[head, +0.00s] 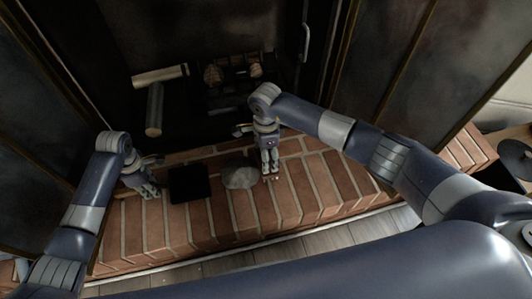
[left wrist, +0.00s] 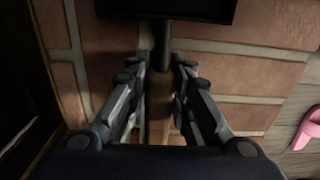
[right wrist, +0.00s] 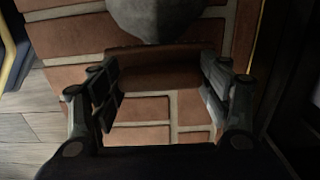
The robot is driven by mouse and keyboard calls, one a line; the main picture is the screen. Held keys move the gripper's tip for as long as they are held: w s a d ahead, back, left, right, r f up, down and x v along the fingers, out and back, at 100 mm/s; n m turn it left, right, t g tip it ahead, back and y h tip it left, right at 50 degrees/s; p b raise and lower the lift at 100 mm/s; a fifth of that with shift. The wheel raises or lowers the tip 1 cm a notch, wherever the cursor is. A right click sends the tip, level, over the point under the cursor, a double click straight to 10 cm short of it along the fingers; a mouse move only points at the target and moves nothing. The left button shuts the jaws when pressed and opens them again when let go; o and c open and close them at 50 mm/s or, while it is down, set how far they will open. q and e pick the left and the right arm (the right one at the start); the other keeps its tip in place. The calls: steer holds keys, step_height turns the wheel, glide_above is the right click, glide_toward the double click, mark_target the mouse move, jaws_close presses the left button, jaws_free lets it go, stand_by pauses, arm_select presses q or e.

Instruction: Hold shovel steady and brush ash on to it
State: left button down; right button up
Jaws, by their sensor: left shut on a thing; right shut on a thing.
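The shovel has a black pan (head: 189,183) lying on the brick hearth. In the left wrist view its dark shaft and wooden handle (left wrist: 158,108) run back between the fingers. My left gripper (head: 150,190), left of the pan, is shut on that handle. A grey ash pile (head: 240,177) lies on the bricks right of the pan, apart from it. My right gripper (head: 270,172) is just right of the ash. In the right wrist view its widely spaced fingers hold a brown block, apparently the brush (right wrist: 155,62), close to the ash (right wrist: 160,18). The brush's bristles cannot be made out.
The brick hearth (head: 300,205) ends in front at a grey plank floor (head: 300,243). Light logs (head: 154,112) lie in the dark fireplace behind. A metal door handle (head: 305,42) stands at the opening. A pink object (left wrist: 307,130) lies on the floor.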

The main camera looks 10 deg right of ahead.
steer(key=shift+f, duration=0.55)
stand_by(0.4)
steer(key=shift+a, duration=0.1)
steer(key=shift+s+a+f, duration=0.15)
steer(key=shift+a, duration=1.15)
steer(key=shift+a, duration=0.15)
steer(key=shift+s+a, duration=0.1)
steer(key=shift+a, duration=1.1)
steer(key=shift+a, duration=0.1)
steer(key=shift+a, duration=1.25)
steer(key=shift+a, duration=0.15)
